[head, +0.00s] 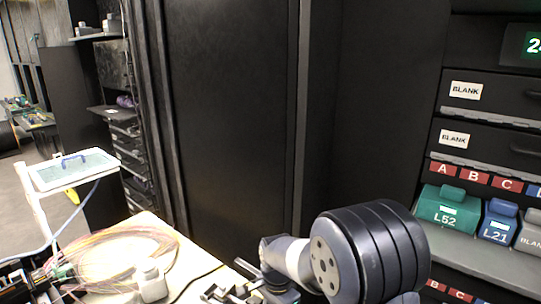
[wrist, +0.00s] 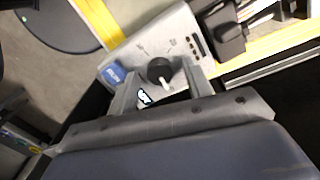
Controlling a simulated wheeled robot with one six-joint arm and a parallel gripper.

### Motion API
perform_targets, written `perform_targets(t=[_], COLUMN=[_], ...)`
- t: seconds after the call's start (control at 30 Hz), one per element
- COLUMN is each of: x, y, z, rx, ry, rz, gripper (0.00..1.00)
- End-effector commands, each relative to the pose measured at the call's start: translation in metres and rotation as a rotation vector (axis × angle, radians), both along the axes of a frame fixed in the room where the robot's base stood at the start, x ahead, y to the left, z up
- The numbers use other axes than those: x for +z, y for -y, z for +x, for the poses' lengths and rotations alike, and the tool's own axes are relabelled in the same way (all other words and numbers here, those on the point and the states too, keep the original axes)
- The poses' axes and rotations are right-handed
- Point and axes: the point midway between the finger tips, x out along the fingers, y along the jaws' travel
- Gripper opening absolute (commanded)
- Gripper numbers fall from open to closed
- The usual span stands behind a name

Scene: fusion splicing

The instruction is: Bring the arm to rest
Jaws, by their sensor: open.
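My gripper (wrist: 160,75) shows in the wrist view with its two fingers apart and nothing held between them. Beyond the fingers is a grey device (wrist: 150,45) with a black round knob (wrist: 160,69) and a blue label. I cannot tell how far the fingertips are from it. In the head view my arm (head: 370,255) is bent at the lower right, in front of the dark cabinet. Its far end runs low toward the table edge, and the fingertips are not clear there.
A table (head: 150,222) at lower left carries coiled fibres (head: 105,250) and a small whitish bottle (head: 152,281). A rack at right holds a green L52 module (head: 447,210) and a blue L21 module (head: 498,222). A tall black cabinet (head: 230,110) stands behind my arm.

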Motion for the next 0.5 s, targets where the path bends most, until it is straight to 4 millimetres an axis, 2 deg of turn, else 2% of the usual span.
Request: perform_targets(t=[0.13,0.5], x=[0.005,0.078], y=[0.000,0.000], z=[0.001,0.001], rx=[-0.044,-0.042], ry=[0.002,0.006], rz=[0.001,0.002], gripper=[0.48,0.48])
